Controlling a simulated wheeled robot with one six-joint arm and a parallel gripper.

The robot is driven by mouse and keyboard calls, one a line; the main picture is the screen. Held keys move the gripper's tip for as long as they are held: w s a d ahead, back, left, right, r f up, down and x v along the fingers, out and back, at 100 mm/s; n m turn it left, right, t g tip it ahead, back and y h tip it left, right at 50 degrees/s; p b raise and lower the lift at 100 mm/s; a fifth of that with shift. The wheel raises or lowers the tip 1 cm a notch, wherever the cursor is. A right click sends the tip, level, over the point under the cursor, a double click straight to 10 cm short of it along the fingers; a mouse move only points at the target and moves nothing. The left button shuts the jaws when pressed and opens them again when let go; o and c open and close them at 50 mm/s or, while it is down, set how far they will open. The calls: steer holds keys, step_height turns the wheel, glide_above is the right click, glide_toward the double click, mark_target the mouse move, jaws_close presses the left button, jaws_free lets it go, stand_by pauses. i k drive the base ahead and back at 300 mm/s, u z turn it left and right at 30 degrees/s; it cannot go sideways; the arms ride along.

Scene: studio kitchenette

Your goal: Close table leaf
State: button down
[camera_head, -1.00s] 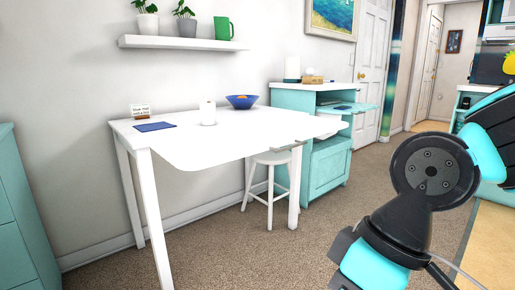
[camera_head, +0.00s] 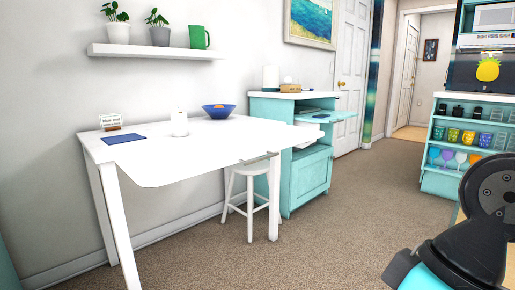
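The white table (camera_head: 155,131) stands against the wall at left. Its white leaf (camera_head: 200,160) is raised and level with the top, with rounded front corners, reaching out toward me. A thin grey strip (camera_head: 258,158) shows at the leaf's front edge. Parts of my own black and turquoise arm fill the lower right corner, apart from the table. My gripper's fingers are not visible.
A white stool (camera_head: 248,195) stands under the table's right side. A turquoise cabinet (camera_head: 308,180) with a pulled-out shelf (camera_head: 325,116) is behind it. A candle (camera_head: 179,124), blue bowl (camera_head: 219,110) and blue mat (camera_head: 124,138) are on the table. Carpet (camera_head: 350,230) in front is clear.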

mark_target(157, 166)
steer(key=u, duration=0.05)
steer(key=i, duration=1.1)
steer(key=u, duration=0.75)
